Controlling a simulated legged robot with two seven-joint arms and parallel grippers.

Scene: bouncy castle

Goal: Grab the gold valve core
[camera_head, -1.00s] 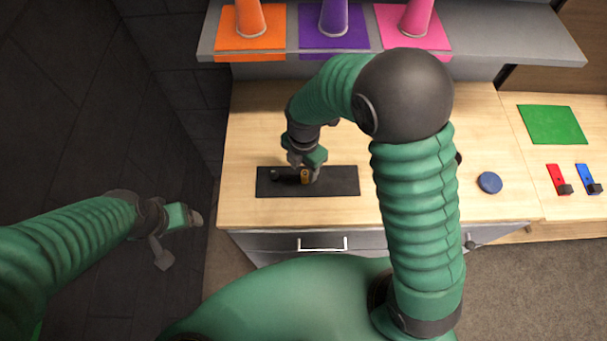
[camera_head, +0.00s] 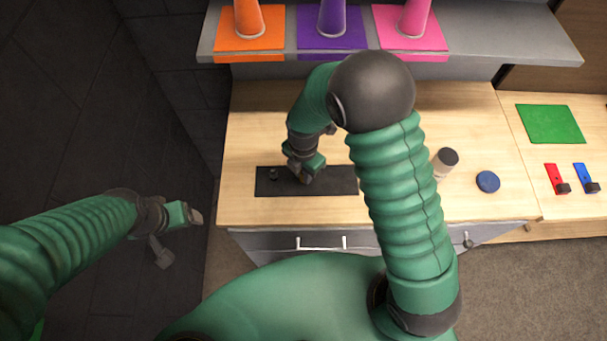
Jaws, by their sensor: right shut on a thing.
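My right gripper (camera_head: 304,178) is over the black mat (camera_head: 338,182) on the wooden table and is shut on the gold valve core (camera_head: 300,178). Only a small gold-brown bit of the core shows between the fingers; the rest is hidden. I cannot tell if it still touches the mat. A small dark piece (camera_head: 273,174) stands on the mat just left of the gripper. My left gripper (camera_head: 197,217) hangs off the table's left side, away from the core; its finger opening is not clear.
A grey shelf at the back bears orange (camera_head: 249,43), purple (camera_head: 332,41) and pink (camera_head: 413,41) mats with cones. A dark-topped cylinder (camera_head: 447,158) and a blue disc (camera_head: 488,181) stand right of my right arm. A green mat (camera_head: 550,124) lies far right.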

